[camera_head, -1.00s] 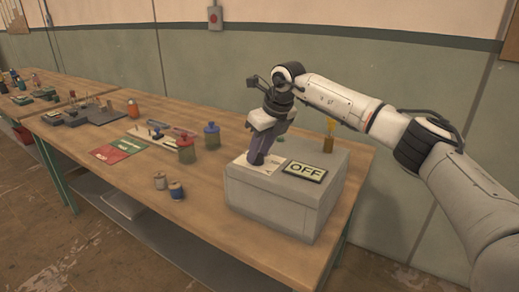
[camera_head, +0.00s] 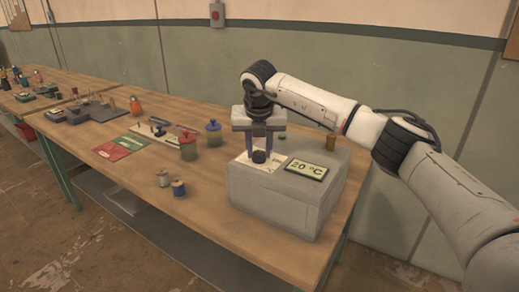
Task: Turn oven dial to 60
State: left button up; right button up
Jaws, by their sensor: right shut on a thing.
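The oven is a grey box (camera_head: 270,207) on the wooden table. A display (camera_head: 306,169) on its top reads "20 °C", though the first digit is partly unclear. A dark dial (camera_head: 259,156) sits on a pale plate (camera_head: 266,167) on the top, left of the display. My right gripper (camera_head: 259,151) points down over the dial, with a finger on each side, and is shut on it. The fingers hide part of the dial. My left gripper is not in view.
Two small spools (camera_head: 178,188) stand left of the oven. Jars with blue and red lids (camera_head: 213,140) stand behind them. A red and green card (camera_head: 118,149) lies further left. A brass cylinder (camera_head: 330,143) stands behind the display. The table front is clear.

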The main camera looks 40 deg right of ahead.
jog(key=shift+w+r+m, duration=0.1)
jog(key=shift+m, duration=0.2)
jog(key=o, duration=1)
jog(key=shift+o, duration=0.2)
jog(key=b+v, duration=0.1)
jog(key=v, duration=0.9)
jog(key=shift+a, duration=0.15)
